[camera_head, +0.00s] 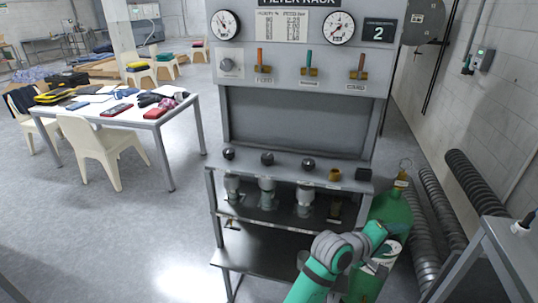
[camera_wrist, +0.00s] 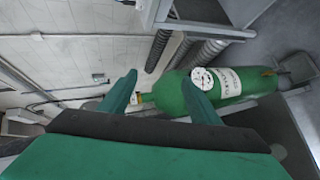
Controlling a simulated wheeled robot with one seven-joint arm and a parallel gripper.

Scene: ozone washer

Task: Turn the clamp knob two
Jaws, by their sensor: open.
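Three dark round knobs stand in a row on the front ledge of the filter rack in the head view: a left knob (camera_head: 228,153), a middle knob (camera_head: 267,158) and a right knob (camera_head: 308,163). No readable label shows which is clamp knob two. My gripper (camera_wrist: 158,93) is open and empty in the wrist view, with its two green fingers apart. It faces the green gas cylinder and the wall, and no knob shows between the fingers. In the head view my arm is low at the right front of the rack, and I cannot make out the fingers there.
The green cylinder (camera_head: 391,213) stands right of the rack, close to my arm; its gauge (camera_wrist: 202,79) shows in the wrist view. Ribbed hoses (camera_head: 425,225) and a grey table (camera_head: 498,250) are further right. A white table (camera_head: 150,124) stands left; the floor between is clear.

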